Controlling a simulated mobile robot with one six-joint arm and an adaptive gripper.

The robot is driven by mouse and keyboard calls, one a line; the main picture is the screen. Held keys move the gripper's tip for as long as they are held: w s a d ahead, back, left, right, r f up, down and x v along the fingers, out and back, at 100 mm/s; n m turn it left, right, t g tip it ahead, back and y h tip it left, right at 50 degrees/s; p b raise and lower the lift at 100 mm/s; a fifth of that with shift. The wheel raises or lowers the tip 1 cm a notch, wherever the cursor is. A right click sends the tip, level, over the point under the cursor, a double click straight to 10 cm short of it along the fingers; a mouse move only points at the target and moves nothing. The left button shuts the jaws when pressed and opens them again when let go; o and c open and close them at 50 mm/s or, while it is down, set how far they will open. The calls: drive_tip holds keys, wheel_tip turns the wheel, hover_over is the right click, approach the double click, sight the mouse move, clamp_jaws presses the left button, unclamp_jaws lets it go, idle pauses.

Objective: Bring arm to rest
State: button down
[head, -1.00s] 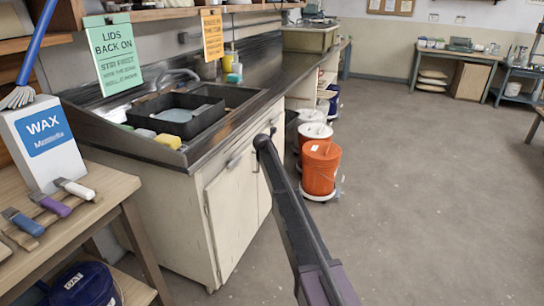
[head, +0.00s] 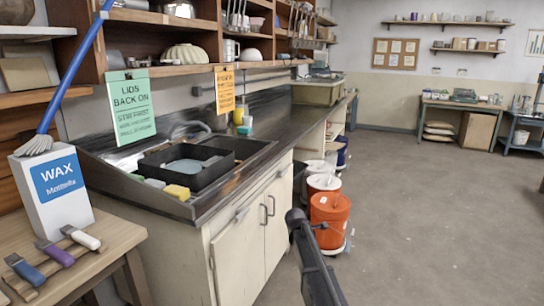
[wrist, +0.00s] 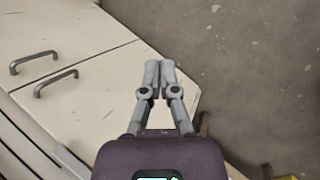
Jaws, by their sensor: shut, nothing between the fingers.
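My gripper (wrist: 152,85) shows in the wrist view with its two grey fingers together and nothing between them. Behind it in that view are the cream cabinet doors (wrist: 75,50) and the grey floor (wrist: 255,60). In the head view my dark arm reaches up from the bottom, right of the sink cabinet (head: 240,250); my gripper's fingers cannot be made out there. An orange bucket (head: 328,222) stands on the floor just beyond the arm, with a white bucket (head: 322,185) behind it.
A black basin (head: 165,175) sits in the sink counter at left. A wax box (head: 52,190) and several brushes (head: 60,255) are on a wooden bench at lower left. Shelves hang above the counter. The floor at right (head: 430,220) is clear.

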drive_tip(key=s+d+f+m+g+y, duration=0.1)
drive_tip(key=s+d+m+g, duration=0.15)
drive_tip(key=s+m, duration=1.15)
drive_tip(key=s+d+f+m+g+y, duration=0.1)
drive_tip(key=s+d+m+g+y, duration=0.3)
drive_tip(key=s, duration=1.8)
wheel_tip(320, 180, up, 19)
drive_tip(key=a+m+t+h+p, duration=0.1)
drive_tip(key=h+p, duration=0.1)
drive_tip(key=p, duration=1.7)
drive_tip(key=shift+a+r+m, duration=0.15)
drive_tip(key=shift+a+m, duration=0.15)
drive_tip(key=shift+a, duration=0.05)
drive_tip(key=shift+t, duration=0.25)
